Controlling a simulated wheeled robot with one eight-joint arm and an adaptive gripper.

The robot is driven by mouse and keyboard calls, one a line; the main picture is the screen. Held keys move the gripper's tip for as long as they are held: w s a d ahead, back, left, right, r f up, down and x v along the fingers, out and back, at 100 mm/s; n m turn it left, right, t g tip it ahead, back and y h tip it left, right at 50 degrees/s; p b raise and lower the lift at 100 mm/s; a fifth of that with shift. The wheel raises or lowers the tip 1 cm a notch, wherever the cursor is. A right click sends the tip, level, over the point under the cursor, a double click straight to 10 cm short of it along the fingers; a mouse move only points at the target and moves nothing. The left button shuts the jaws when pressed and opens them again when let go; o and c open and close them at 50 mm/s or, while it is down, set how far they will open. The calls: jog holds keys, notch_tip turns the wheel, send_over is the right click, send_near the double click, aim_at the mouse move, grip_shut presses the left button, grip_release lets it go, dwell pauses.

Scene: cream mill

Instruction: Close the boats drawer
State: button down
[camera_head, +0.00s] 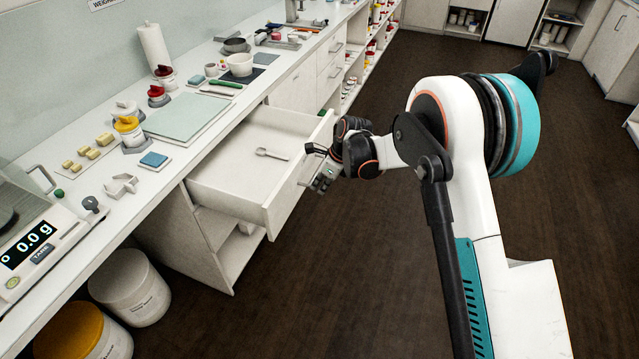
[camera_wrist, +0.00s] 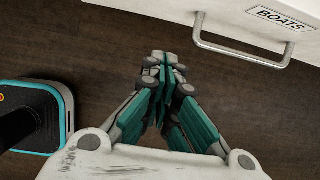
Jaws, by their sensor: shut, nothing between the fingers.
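The white drawer (camera_head: 228,205) stands pulled out from under the counter, with a small spoon (camera_head: 271,154) lying inside. In the wrist view its front (camera_wrist: 215,10) carries a label (camera_wrist: 281,18) reading "BOATS" and a metal bar handle (camera_wrist: 240,50). My gripper (camera_head: 322,178) is at the outer side of the drawer front, near the handle. In the wrist view my gripper (camera_wrist: 166,65) has its fingers together and empty, to the left of the handle and apart from it. The head view does not show clearly whether it touches the front.
The counter (camera_head: 185,165) holds a scale (camera_head: 35,240), jars, a pale board (camera_head: 187,117) and a paper roll (camera_head: 154,45). Tubs (camera_head: 130,285) stand on the floor below it at the left. The dark floor (camera_head: 300,290) in front of the drawer is clear.

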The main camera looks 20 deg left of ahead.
jog(key=a+f+b, duration=0.2)
jog(key=a+f, duration=0.3)
jog(key=a, duration=0.1)
jog(key=shift+w+f+b, duration=0.25)
jog(key=shift+b, duration=0.1)
jog(key=shift+a, duration=0.2)
